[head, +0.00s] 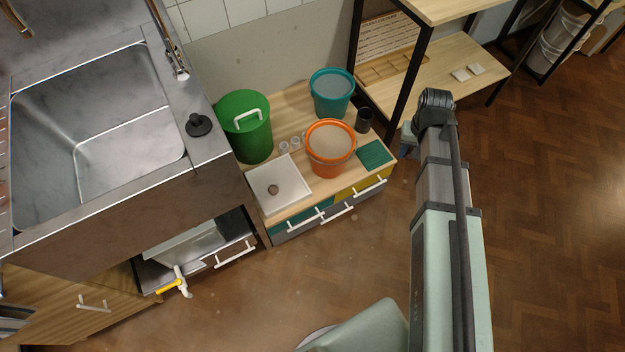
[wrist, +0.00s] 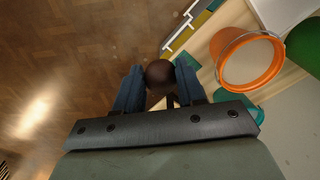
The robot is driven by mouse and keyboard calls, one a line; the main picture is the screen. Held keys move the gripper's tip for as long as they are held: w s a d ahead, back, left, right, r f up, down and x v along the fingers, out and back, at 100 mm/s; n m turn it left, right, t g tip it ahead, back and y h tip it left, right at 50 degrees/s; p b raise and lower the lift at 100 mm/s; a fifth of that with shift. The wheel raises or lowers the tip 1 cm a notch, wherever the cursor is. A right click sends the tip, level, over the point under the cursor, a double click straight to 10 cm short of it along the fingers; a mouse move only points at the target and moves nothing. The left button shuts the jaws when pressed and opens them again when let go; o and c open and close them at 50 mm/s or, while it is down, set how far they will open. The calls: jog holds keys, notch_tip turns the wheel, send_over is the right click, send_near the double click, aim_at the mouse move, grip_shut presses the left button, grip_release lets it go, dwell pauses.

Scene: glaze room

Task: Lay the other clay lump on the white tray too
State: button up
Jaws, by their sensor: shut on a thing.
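My gripper (wrist: 160,82) is shut on a dark brown clay lump (wrist: 160,73), which sits between the two blue fingertips in the wrist view. In the head view my arm hides the fingers and this lump. The white tray (head: 292,178) lies on the left part of the low wooden counter. Another clay lump (head: 273,190) rests on the tray, towards its lower left. My gripper is well to the right of the tray, past the counter's right end. A pale corner of the tray (wrist: 283,10) shows at the wrist view's top right.
An orange bucket (head: 330,147), a teal bucket (head: 331,93), a dark cup (head: 363,120) and a green mat (head: 374,155) stand right of the tray. A green lidded bin (head: 245,128) and small pale cups (head: 290,144) are behind it. A shelf (head: 430,60) stands behind.

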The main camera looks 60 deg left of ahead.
jog(key=s+a+f+n, duration=0.3)
jog(key=s+a+f, duration=0.4)
jog(key=s+a, duration=0.5)
send_near(281, 175)
jog(key=shift+n, duration=0.4)
jog(key=shift+f, duration=3.05)
jog(key=shift+f, duration=0.15)
jog(key=o, duration=1.1)
jog(key=shift+c, duration=0.2)
